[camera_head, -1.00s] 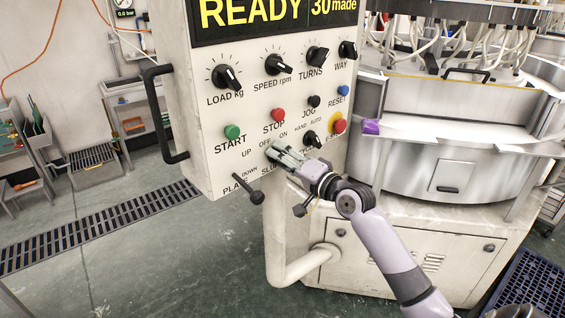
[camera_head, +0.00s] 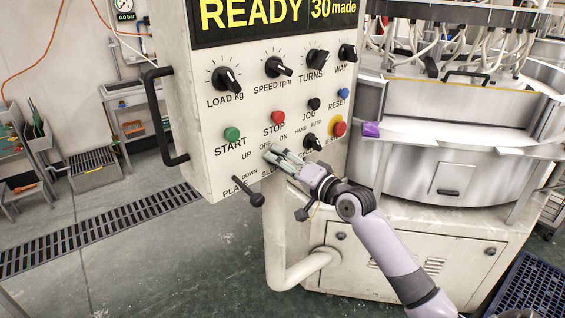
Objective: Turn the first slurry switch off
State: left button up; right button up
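The white control panel (camera_head: 215,120) fills the middle of the head view. Its slurry switch sits under the OFF and ON marks, above a label of which only the first letters show. The switch itself is hidden behind my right gripper (camera_head: 270,154), so I cannot tell its position. The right gripper's fingers point up and left at the panel, right at the switch's place. Whether they touch or clasp the switch cannot be made out. My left gripper is not in view.
A black plate lever (camera_head: 248,192) sticks out just left of the gripper. The red STOP button (camera_head: 277,117), the hand/auto knob (camera_head: 312,143) and the red emergency stop (camera_head: 339,129) are close by. A black handle (camera_head: 163,115) runs along the panel's left edge.

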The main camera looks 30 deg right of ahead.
jog(key=shift+o, duration=0.8)
jog(key=shift+r, duration=0.1)
jog(key=s+d, duration=0.2)
jog(key=s, duration=0.9)
jog(key=shift+s, duration=0.4)
jog(key=shift+d, duration=0.1)
